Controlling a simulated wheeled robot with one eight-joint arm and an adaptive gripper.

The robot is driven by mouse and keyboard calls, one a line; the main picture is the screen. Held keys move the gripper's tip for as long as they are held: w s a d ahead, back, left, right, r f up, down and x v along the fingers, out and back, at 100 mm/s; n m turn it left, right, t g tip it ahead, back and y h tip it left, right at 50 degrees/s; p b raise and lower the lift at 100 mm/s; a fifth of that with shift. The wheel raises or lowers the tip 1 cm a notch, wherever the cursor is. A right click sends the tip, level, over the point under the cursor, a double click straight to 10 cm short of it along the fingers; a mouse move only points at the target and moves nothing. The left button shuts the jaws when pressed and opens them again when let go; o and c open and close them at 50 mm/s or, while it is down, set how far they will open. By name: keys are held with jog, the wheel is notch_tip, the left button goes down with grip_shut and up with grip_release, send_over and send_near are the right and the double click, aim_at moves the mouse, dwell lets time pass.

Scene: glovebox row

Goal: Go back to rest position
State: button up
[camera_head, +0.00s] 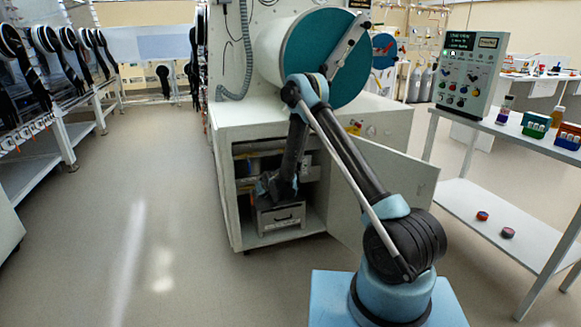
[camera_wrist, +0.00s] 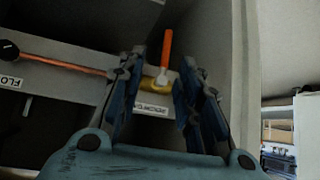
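My arm reaches from its blue base into the open cabinet (camera_head: 225,190) under the machine in the head view. My gripper (camera_head: 275,190) is inside it, just above a grey drawer-like box (camera_head: 281,220) with a dark handle. In the wrist view my gripper (camera_wrist: 160,80) has its two blue-grey fingers spread apart. Between and beyond the fingertips show a yellow piece (camera_wrist: 152,84) and an orange handle (camera_wrist: 167,48). I see no clear finger contact with them. A small white label (camera_wrist: 152,106) shows below the yellow piece.
The cabinet door (camera_head: 385,185) stands open to the right of my arm. A side table (camera_head: 490,205) is at the right, with a control box (camera_head: 468,72) on top. The floor to the left is clear. An orange rod (camera_wrist: 70,66) crosses the left of the wrist view.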

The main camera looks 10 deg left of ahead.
jog(key=s+d+r+m+g+h, duration=0.1)
jog(key=s+d+r, duration=0.2)
jog(key=d+r, duration=0.85)
jog(key=s+d+r+m+h, duration=0.1)
jog(key=s+d+r, duration=0.2)
jog(key=d+r, duration=0.85)
jog(key=s+d+r+m+g+h, duration=0.1)
jog(key=s+d+r+m+h, duration=0.1)
jog(key=s+d+r, duration=1.05)
jog(key=s+d+f+m+g, duration=0.1)
jog(key=s+d, duration=0.3)
jog(key=s, duration=0.7)
jog(key=s+d+f+m+g, duration=0.1)
jog(key=s+d+f, duration=0.2)
jog(key=s, duration=0.8)
jog(key=s+d+f+h, duration=0.1)
jog(key=s+d+f, duration=0.1)
jog(key=s+d, duration=0.4)
jog(key=s, duration=0.5)
jog(key=shift+s+d+f+m+g, duration=0.25)
jog(key=shift+s+f+m+g, duration=0.1)
jog(key=shift+m+g, duration=0.05)
jog(key=shift+w, duration=0.1)
jog(key=shift+w+f, duration=0.2)
jog(key=shift+w, duration=0.15)
